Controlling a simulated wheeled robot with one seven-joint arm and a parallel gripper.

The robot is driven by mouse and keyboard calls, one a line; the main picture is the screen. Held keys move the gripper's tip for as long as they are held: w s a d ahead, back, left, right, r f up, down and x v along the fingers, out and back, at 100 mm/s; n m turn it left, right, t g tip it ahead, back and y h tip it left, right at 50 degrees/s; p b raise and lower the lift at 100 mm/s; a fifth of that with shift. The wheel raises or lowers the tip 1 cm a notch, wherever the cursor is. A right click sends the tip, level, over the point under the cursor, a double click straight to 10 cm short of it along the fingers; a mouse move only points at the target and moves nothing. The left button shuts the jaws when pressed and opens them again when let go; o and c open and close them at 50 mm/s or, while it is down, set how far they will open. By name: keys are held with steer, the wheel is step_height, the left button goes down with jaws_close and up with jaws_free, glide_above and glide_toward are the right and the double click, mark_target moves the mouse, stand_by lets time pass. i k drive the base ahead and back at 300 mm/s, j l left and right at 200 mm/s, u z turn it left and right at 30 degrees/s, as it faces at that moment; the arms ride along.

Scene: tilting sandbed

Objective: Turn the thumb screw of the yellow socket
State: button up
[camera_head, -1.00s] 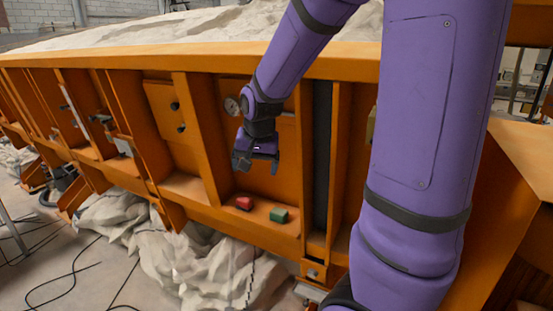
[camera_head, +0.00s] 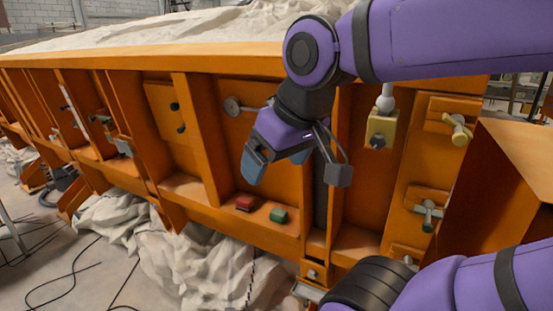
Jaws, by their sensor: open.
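The yellow socket (camera_head: 381,126) is a small block on the orange panel right of centre, with a pale ball-ended rod (camera_head: 385,101) standing up from its top. A dark thumb screw (camera_head: 377,142) shows on its lower front face. My gripper (camera_head: 298,171) is left of the socket and lower, in front of the neighbouring bay and a dark upright strip. Its fingers are spread apart and point down. I see nothing held between them, and it is clear of the socket.
A red block (camera_head: 244,203) and a green block (camera_head: 279,215) lie on the ledge below my gripper. A pale-handled fitting (camera_head: 457,129) and a green-tipped fitting (camera_head: 428,213) are mounted right of the socket. Orange ribs divide the bays.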

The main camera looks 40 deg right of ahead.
mark_target(378, 142)
steer(key=k, duration=1.4)
